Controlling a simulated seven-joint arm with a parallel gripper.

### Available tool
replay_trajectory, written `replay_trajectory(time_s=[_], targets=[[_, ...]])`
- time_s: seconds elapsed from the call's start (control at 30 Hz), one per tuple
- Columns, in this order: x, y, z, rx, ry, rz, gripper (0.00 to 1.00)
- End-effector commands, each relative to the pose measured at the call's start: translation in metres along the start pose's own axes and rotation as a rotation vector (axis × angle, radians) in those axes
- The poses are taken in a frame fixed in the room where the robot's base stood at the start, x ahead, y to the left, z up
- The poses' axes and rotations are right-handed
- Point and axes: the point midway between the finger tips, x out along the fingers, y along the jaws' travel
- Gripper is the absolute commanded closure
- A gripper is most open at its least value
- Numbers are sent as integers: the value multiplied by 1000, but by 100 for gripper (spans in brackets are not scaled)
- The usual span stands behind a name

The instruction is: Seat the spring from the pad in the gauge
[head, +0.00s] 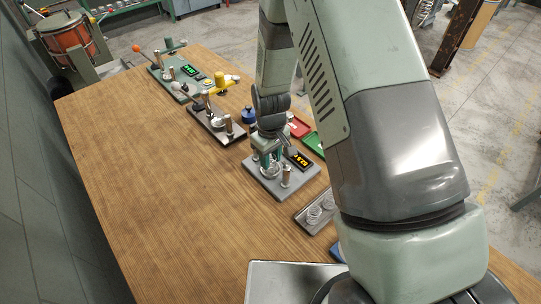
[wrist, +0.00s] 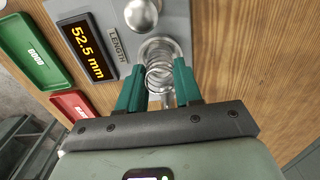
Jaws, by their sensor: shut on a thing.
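My gripper (wrist: 158,85) is shut on a metal coil spring (wrist: 159,72), with one green finger on each side of it in the wrist view. The spring is at the gauge (wrist: 178,25), a grey plate with a round metal knob and a display reading 52.5 mm. The spring's far end is at a ring-like seat on the plate; whether it is fully down in it I cannot tell. In the head view my gripper (head: 270,166) is low over the gauge (head: 292,190), and the spring is mostly hidden between the fingers.
A green GOOD tray (wrist: 35,50) and a red tray (wrist: 72,104) lie beside the gauge. A grey pad (head: 306,222) with several coils is to its right in the head view. Other fixtures (head: 215,125) stand behind. The wooden table (head: 170,210) is clear at left.

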Motion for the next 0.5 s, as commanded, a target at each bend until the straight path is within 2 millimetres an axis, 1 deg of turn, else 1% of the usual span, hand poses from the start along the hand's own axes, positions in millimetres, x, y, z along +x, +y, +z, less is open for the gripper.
replay_trajectory(time_s=[0.27, 0.3, 0.47, 0.5], targets=[[0, 0, 0, 0, 0, 0, 83], [0, 0, 0, 0, 0, 0, 61], [0, 0, 0, 0, 0, 0, 37], [0, 0, 0, 0, 0, 0, 36]])
